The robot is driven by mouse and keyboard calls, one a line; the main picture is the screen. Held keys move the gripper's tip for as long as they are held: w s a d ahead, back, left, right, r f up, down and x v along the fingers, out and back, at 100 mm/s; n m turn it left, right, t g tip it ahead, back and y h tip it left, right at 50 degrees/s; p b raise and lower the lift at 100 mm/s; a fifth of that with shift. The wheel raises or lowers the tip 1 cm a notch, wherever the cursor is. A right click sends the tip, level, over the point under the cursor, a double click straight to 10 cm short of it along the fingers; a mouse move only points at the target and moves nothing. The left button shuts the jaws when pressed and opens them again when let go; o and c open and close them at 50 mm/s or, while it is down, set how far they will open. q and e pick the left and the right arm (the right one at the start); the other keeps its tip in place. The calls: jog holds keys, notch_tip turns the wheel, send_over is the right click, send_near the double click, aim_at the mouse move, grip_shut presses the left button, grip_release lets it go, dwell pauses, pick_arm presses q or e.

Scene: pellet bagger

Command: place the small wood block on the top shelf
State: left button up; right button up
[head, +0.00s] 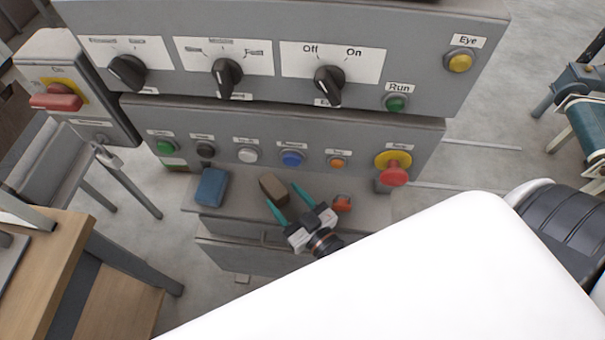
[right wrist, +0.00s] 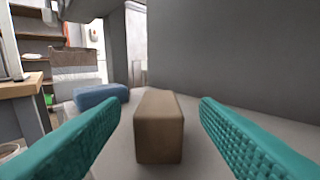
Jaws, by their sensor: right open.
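The small wood block (head: 273,188) is a brown block lying on a grey shelf (head: 350,215) below the button panel. My left gripper is not in view.
A blue block (head: 212,187) lies on the shelf left of the wood block. A small red-orange item (head: 342,203) lies just right of my gripper. The panel above carries buttons, knobs and a red emergency button (head: 393,170). A wooden table (head: 45,270) stands at left.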

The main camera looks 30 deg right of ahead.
jog(key=s+d, duration=0.1)
jog(key=s, duration=0.5)
jog(key=shift+s, duration=0.15)
jog(key=shift+d, duration=0.1)
